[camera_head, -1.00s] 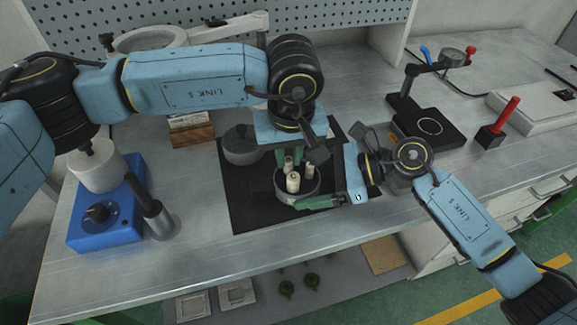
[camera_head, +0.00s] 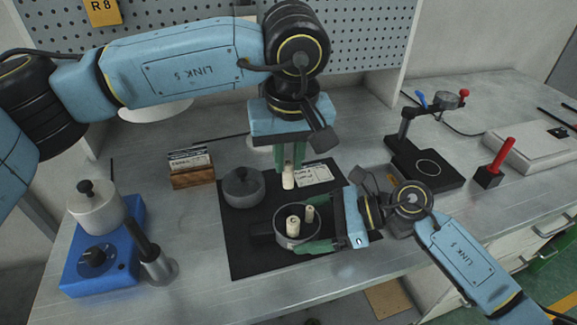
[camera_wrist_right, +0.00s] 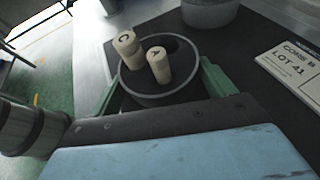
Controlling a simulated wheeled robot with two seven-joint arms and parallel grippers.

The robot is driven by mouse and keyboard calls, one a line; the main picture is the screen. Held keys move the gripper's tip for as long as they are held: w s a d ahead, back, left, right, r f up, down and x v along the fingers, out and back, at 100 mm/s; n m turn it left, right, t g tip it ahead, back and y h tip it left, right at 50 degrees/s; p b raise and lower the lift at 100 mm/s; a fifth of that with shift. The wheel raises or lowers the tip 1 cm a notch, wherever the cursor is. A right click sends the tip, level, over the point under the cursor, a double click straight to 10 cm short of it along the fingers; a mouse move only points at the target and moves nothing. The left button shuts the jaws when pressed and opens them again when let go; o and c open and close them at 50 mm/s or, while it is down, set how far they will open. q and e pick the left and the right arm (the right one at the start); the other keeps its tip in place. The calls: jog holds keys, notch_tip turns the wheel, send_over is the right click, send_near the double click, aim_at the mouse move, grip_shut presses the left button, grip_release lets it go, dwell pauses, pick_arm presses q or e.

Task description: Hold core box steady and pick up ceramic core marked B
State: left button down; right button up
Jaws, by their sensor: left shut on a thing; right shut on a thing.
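The core box is a grey round cup (camera_head: 284,234) on the black mat (camera_head: 245,257). My right gripper (camera_head: 312,232) is shut on the box, with a green finger on either side of its wall; it also shows in the right wrist view (camera_wrist_right: 163,88). Two cream cores stand in the box, one marked C (camera_wrist_right: 127,47) and one marked A (camera_wrist_right: 159,66). My left gripper (camera_head: 290,165) is shut on a third cream core (camera_head: 288,180), held upright above and behind the box. The mark on that held core cannot be read.
A grey lidded pot (camera_head: 243,188) stands on the mat's left part. A printed card (camera_head: 313,175) lies behind the box. A wooden card holder (camera_head: 192,177) and a blue device (camera_head: 103,258) are to the left. A black stand (camera_head: 425,165) is to the right.

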jog(key=o, duration=1.5)
jog(key=v, duration=1.2)
jog(key=shift+f, duration=0.1)
jog(key=shift+s+d, duration=0.1)
